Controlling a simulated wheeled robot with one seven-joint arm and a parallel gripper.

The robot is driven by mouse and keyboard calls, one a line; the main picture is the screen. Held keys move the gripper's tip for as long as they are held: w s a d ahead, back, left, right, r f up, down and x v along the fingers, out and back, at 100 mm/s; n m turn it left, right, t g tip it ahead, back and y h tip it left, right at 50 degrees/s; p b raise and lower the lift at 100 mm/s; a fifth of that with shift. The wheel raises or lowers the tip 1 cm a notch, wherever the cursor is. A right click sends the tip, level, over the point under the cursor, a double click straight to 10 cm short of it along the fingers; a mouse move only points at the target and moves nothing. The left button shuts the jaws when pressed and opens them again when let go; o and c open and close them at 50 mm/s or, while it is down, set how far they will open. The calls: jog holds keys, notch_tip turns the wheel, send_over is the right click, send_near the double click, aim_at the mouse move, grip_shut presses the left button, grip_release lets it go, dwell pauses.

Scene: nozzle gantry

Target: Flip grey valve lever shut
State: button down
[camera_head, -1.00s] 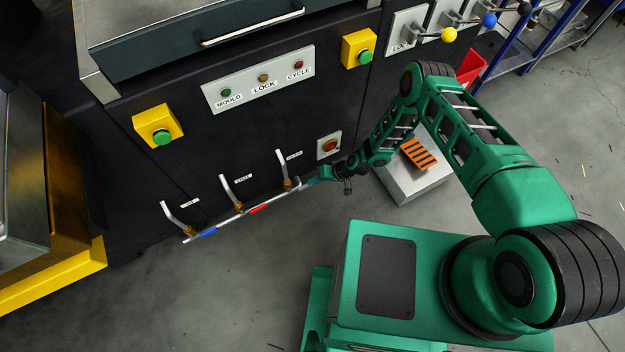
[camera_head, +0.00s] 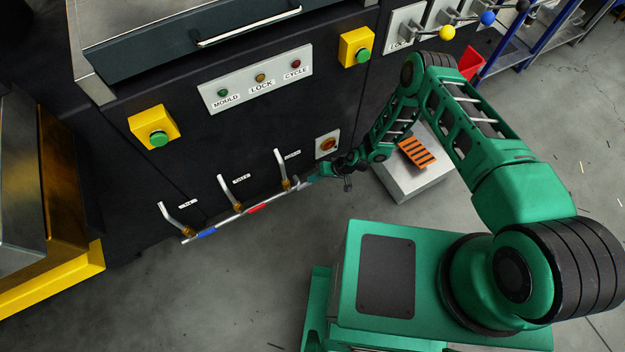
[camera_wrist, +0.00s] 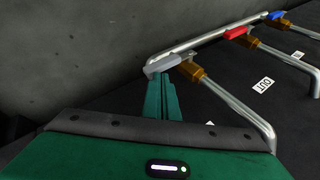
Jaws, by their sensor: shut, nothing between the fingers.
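The grey valve lever (camera_wrist: 164,64) shows in the wrist view at the near end of a silver pipe, beside a brass valve body (camera_wrist: 190,70). It lies roughly along the pipe, perhaps at a slight angle. My gripper (camera_wrist: 161,82) is shut and empty, with its green fingertips right at the lever's underside in the picture. I cannot tell whether they touch it. In the head view the grey lever (camera_head: 300,184) is small, at the right end of the pipe, with my gripper (camera_head: 313,180) just right of it.
A red lever (camera_head: 255,208) and a blue lever (camera_head: 207,231) sit farther left on the same pipe. Bent silver pipes rise from the brass valves to the black machine front. A rotary switch (camera_head: 327,145) is above my gripper. A grey box (camera_head: 402,184) stands to the right.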

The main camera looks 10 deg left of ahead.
jog(key=w+d+f+v, duration=0.1)
jog(key=v, duration=1)
jog(key=shift+w+d+f, duration=0.2)
jog(key=shift+w+d, duration=0.1)
jog(key=shift+w, duration=0.05)
